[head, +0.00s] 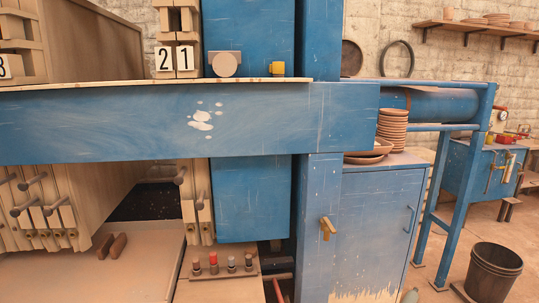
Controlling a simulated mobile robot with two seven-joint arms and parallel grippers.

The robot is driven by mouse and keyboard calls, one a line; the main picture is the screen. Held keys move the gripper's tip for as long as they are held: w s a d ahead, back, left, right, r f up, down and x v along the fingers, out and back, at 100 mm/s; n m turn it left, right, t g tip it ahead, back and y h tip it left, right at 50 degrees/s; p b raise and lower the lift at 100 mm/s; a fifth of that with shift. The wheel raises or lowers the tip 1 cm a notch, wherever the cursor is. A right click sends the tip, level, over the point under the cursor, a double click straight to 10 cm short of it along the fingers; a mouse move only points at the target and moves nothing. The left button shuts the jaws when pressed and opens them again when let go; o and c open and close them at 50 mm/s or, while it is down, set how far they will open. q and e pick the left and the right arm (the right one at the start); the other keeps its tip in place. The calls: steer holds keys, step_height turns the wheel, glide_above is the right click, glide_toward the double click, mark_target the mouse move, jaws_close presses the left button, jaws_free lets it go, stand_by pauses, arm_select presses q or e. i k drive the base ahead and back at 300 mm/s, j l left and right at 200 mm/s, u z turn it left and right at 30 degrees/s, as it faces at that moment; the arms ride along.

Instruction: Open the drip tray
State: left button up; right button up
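A broad, flat beige surface (90,278) lies under the plate stack at the lower left; it looks like the drip tray, though I cannot tell for certain. Its near edge is cut off by the bottom of the picture. Two short brown rounded pieces (111,246) lie side by side on it. A dark speckled area (148,203) shows behind it, under the press. Neither of my grippers is in view.
A blue beam (110,128) crosses above the surface. A narrow board (222,272) with several small knobs lies to its right. Light plates (40,213) with round handles stand at left. A blue cabinet (375,225) and black bucket (492,274) stand at right.

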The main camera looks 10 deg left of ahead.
mark_target(146, 271)
steer(key=j, duration=1.3)
steer(key=i+j, duration=0.15)
steer(key=j, duration=1.15)
